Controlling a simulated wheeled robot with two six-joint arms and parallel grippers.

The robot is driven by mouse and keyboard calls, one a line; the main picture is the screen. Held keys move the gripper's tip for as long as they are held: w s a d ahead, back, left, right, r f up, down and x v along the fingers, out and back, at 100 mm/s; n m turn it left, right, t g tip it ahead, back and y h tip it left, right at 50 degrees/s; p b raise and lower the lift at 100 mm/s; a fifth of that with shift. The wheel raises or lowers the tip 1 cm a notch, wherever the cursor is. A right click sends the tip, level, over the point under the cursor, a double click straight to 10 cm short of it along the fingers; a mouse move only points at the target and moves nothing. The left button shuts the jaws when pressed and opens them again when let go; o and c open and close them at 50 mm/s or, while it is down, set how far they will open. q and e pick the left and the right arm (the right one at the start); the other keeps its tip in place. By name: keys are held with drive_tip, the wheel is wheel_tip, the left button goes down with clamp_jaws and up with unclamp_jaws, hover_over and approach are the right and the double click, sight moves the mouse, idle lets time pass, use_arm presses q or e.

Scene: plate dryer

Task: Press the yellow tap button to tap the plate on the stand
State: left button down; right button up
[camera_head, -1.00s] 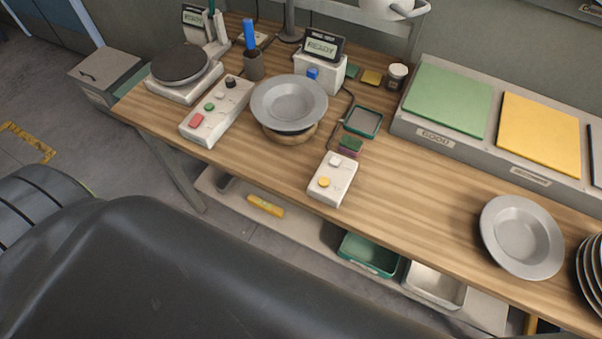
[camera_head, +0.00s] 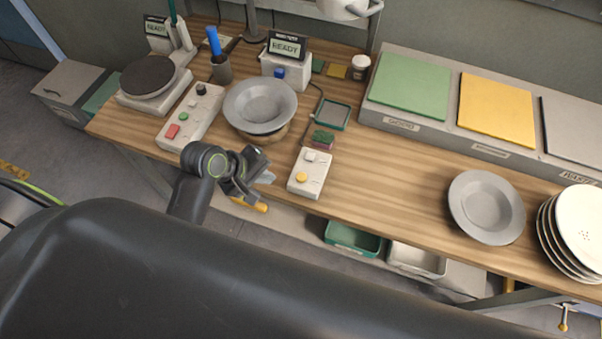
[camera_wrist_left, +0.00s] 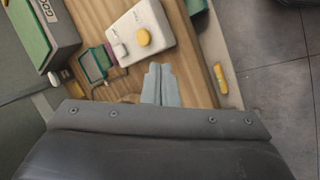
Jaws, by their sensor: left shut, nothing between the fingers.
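The yellow tap button (camera_head: 301,177) is on a small white control box (camera_head: 312,166) near the table's front edge. It also shows in the left wrist view (camera_wrist_left: 144,37), with a white button beside it. A grey plate (camera_head: 260,104) lies on the round wooden stand (camera_head: 268,141) to the left of the box. My left gripper (camera_head: 266,177) is at the table's front edge, left of the box and apart from it. In the left wrist view its pale fingertips (camera_wrist_left: 160,75) are together and empty, just short of the box. My right gripper is not in view.
A second control box (camera_head: 190,115) with red, green and black controls stands left of the plate. A READY display (camera_head: 287,46) stands behind it. Another grey plate (camera_head: 486,206) and a white plate stack (camera_head: 578,222) are at the right. The table between is clear.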

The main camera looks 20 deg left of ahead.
sight(297, 177)
use_arm(q)
drive_tip(key=w+d+r+n+h, duration=0.3)
drive_tip(key=w+d+n, duration=0.2)
drive_tip(key=w, duration=0.2)
drive_tip(key=shift+d+r, duration=0.25)
drive_tip(key=shift+r, duration=0.15)
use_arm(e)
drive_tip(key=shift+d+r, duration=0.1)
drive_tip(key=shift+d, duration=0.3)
use_arm(q)
drive_tip(key=shift+f, duration=0.15)
